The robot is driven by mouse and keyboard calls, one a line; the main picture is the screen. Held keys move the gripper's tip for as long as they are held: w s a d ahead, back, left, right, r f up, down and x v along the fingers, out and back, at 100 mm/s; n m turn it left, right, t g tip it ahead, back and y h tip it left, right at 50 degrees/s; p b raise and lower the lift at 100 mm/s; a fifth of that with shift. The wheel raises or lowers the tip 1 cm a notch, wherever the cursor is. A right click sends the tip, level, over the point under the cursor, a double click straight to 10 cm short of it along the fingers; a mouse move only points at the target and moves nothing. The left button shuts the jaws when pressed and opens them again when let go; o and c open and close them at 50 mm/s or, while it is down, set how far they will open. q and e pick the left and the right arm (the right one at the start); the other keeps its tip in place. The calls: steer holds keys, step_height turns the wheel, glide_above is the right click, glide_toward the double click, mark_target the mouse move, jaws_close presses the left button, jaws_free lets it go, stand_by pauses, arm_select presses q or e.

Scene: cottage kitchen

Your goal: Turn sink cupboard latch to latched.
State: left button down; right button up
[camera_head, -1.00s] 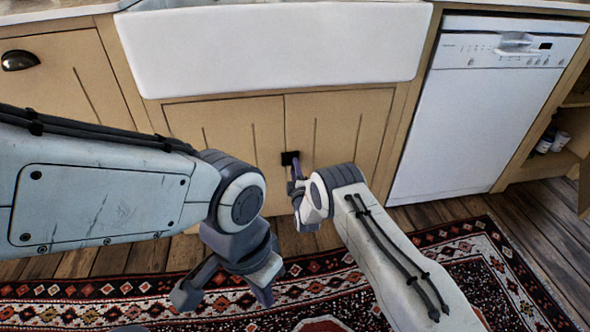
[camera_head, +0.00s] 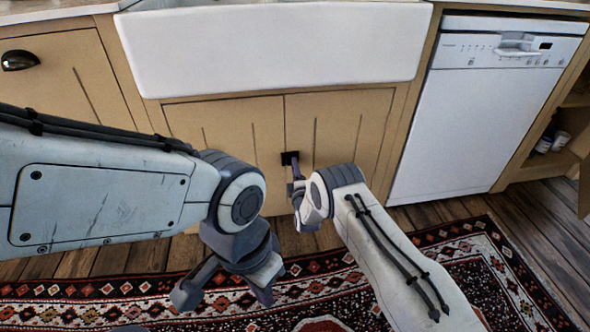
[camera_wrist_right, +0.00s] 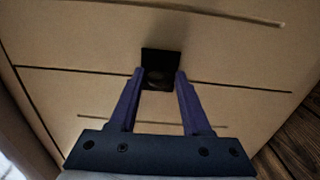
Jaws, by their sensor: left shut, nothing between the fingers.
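The sink cupboard latch (camera_head: 290,158) is a small black piece at the meeting edge of the two beige doors below the white sink. In the right wrist view, the latch (camera_wrist_right: 160,64) shows as a black plate with a dark rounded part. My right gripper (camera_head: 294,168) is at the latch. Its purple fingers (camera_wrist_right: 159,80) are apart, one on each side of the dark part; whether they touch it is too dark to tell. The latch's turn angle is unclear. My left gripper (camera_head: 226,296) is shut and empty, low over the rug and away from the doors.
A white dishwasher (camera_head: 487,120) stands right of the sink doors, with an open shelf (camera_head: 560,150) beyond it. A drawer with a dark cup handle (camera_head: 20,60) is at the left. A patterned rug (camera_head: 480,250) covers the wooden floor in front.

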steer(key=shift+o, duration=1.2)
steer(key=s+d+p, duration=0.1)
steer(key=s+p, duration=0.3)
steer(key=s, duration=0.6)
steer(key=shift+s+d+p, duration=0.2)
steer(key=shift+d+p, duration=0.15)
steer(key=shift+p, duration=0.05)
